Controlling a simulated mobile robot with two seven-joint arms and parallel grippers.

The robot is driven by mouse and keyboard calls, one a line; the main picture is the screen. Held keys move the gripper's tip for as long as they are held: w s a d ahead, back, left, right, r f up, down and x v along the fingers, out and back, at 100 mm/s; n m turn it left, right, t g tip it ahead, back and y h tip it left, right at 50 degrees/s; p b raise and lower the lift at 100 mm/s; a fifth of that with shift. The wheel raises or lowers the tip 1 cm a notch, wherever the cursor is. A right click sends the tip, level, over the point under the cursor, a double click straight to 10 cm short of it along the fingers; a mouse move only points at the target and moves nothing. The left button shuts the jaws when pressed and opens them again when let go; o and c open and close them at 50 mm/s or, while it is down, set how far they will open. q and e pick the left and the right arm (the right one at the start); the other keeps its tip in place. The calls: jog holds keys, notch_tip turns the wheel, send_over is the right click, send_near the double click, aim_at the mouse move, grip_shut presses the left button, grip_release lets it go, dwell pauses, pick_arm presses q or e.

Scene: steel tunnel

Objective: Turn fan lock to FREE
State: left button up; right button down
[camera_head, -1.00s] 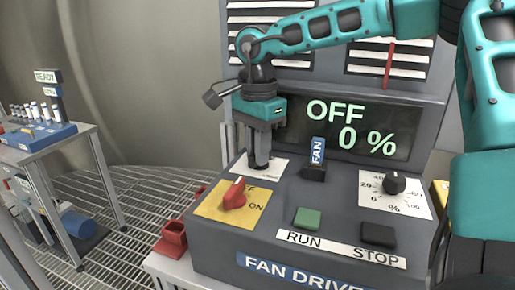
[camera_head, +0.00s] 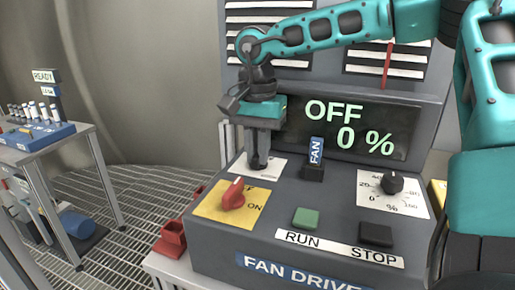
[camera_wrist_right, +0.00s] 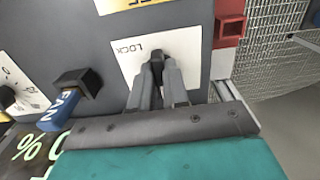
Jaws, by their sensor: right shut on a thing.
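The fan drive console has a white lock plate (camera_head: 272,168) at its back left, behind the yellow plate with the red switch. In the right wrist view this plate (camera_wrist_right: 127,60) reads LOCK; no FREE label can be made out. My right gripper (camera_head: 257,166) points down over the plate, its fingers shut on the dark lock knob (camera_wrist_right: 157,62). The fingers hide most of the knob. The display (camera_head: 350,132) reads OFF and 0 %. My left gripper is not in view.
The red switch (camera_head: 233,194), green RUN button (camera_head: 305,218), black STOP button (camera_head: 376,234), FAN tag (camera_head: 316,151) and black dial (camera_head: 392,183) crowd the console. Another table (camera_head: 45,140) stands far left.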

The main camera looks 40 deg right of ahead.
jog(key=c, duration=1.1)
grip_release()
jog(key=shift+r, duration=0.15)
notch_tip(320, 180, up, 13)
jog(key=shift+f+p, duration=0.15)
jog(key=shift+p, duration=0.4)
